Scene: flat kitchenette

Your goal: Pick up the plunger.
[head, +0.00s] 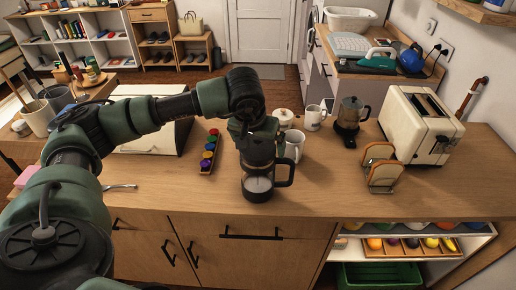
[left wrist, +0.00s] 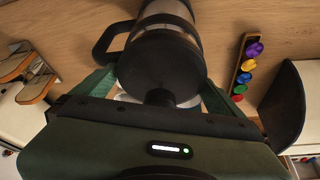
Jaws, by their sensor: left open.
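The plunger, a glass coffee press (head: 257,186) with a black lid, frame and side handle, stands upright on the wooden counter near its front edge. My left gripper (head: 257,150) is over its upper part, and my wrist hides the top of the press in the head view. In the left wrist view the plunger's black lid and knob (left wrist: 160,62) lie between my left gripper's green fingers (left wrist: 157,92), which are spread on either side. I cannot tell whether a finger touches it. My right gripper is not in view.
White mugs (head: 294,146) stand close behind the plunger. A moka pot (head: 349,118), a toast rack (head: 382,168) and a toaster (head: 421,124) are to the right. A holder of coloured capsules (head: 209,152) is to the left.

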